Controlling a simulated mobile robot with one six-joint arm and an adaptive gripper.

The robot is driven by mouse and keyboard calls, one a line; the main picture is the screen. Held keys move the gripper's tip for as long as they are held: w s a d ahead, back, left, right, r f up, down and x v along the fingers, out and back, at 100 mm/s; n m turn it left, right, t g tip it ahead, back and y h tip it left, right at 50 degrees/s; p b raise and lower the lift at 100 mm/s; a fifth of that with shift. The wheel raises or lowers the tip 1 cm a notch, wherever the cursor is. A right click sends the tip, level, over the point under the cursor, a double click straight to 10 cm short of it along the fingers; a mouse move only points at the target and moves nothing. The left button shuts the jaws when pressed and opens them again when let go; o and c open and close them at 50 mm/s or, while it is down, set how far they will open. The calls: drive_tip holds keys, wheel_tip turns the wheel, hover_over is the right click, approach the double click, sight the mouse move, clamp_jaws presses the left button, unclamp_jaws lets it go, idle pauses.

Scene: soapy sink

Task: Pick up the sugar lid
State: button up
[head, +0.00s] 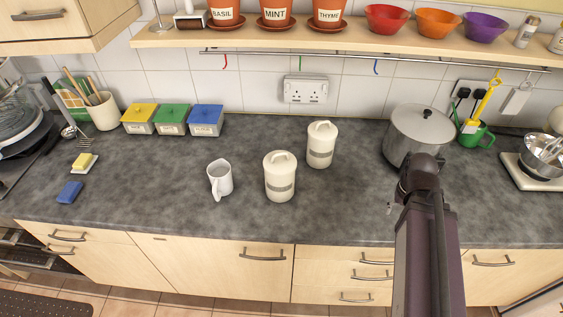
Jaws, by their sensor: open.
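Two cream canisters stand upright on the grey counter. The nearer canister (280,184) has its lid (280,160) on, with a raised loop handle and a grey label band. The farther canister (321,150) stands behind it to the right, with a similar lid (322,129) on. The label writing is too small to read, so I cannot tell which lid is the sugar lid. My arm rises from the bottom edge right of both canisters, apart from them. No gripper fingers can be made out; my gripper seems hidden by the arm.
A white mug (220,179) stands left of the nearer canister. A big steel pot (418,132) stands at the right, behind my arm. Yellow, green and blue boxes (172,120) stand at the back left. A shelf (350,40) overhangs the back. The counter (330,210) in front is clear.

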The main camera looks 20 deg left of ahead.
drive_tip(key=w+a+r+n+p, duration=0.4)
drive_tip(key=a+r+n+p, duration=0.2)
drive_tip(key=a+n, duration=0.2)
wheel_tip(320, 180, up, 14)
drive_tip(key=n+h+p, duration=0.1)
drive_tip(key=n+p, duration=1.3)
drive_tip(key=n, duration=0.9)
hover_over(286, 153)
drive_tip(key=w+a, duration=0.1)
drive_tip(key=shift+w+a+r, duration=0.1)
drive_tip(key=shift+w+a, duration=0.05)
drive_tip(key=shift+a, duration=0.05)
drive_tip(key=f+b, duration=0.5)
drive_tip(key=b, duration=0.1)
drive_tip(key=d+f+b, duration=0.1)
drive_tip(key=f+b, duration=0.1)
drive_tip(key=f, duration=0.1)
drive_tip(key=shift+f+b, duration=0.3)
drive_tip(key=shift+b, duration=0.1)
drive_tip(key=shift+f, duration=0.1)
drive_tip(key=shift+s+d+f+b, duration=0.1)
drive_tip(key=shift+s+f+b, duration=0.05)
drive_tip(key=shift+f+b, duration=1.15)
drive_tip(key=shift+s+d+f+b, duration=0.1)
drive_tip(key=shift+s+f+b, duration=0.05)
drive_tip(key=shift+f+b, duration=1.1)
